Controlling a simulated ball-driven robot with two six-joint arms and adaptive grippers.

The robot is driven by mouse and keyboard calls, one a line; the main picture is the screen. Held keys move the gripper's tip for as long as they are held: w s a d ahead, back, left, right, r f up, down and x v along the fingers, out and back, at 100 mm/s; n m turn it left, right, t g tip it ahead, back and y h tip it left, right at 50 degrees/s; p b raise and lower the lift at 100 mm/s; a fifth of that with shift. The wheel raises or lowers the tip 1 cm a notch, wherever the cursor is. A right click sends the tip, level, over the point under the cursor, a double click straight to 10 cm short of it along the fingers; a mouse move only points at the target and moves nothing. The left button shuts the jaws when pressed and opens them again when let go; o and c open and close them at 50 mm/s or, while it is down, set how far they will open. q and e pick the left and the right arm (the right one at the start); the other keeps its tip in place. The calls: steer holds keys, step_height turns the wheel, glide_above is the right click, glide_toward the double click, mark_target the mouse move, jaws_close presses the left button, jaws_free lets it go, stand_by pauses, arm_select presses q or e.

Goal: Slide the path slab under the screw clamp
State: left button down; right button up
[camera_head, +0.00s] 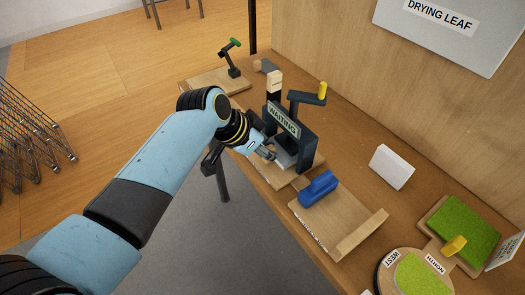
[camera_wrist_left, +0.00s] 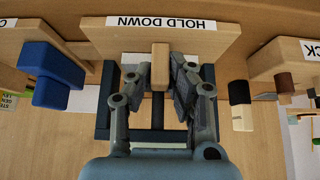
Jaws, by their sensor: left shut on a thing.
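The screw clamp (camera_head: 306,143) is a dark frame with a WAITING sign, standing on a wooden board labelled HOLD DOWN in the wrist view (camera_wrist_left: 205,40). My left gripper (camera_head: 270,153) is at the frame's near left side. In the left wrist view the gripper (camera_wrist_left: 160,80) is shut on a small light wooden block (camera_wrist_left: 160,58), which looks like a handle. A grey flat piece (camera_head: 284,157), perhaps the path slab, lies low at the frame's opening; the gripper partly hides it. I cannot tell how far under the clamp it is. My right gripper is not in view.
A blue block (camera_head: 318,188) sits on a wooden board to the right of the clamp. A yellow-topped dark arm (camera_head: 322,92) rises behind the clamp. A white card (camera_head: 391,167) stands farther right. A green-topped stand (camera_head: 233,62) is at the far left.

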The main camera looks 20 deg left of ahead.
arm_select(q)
steer(key=shift+w, duration=0.1)
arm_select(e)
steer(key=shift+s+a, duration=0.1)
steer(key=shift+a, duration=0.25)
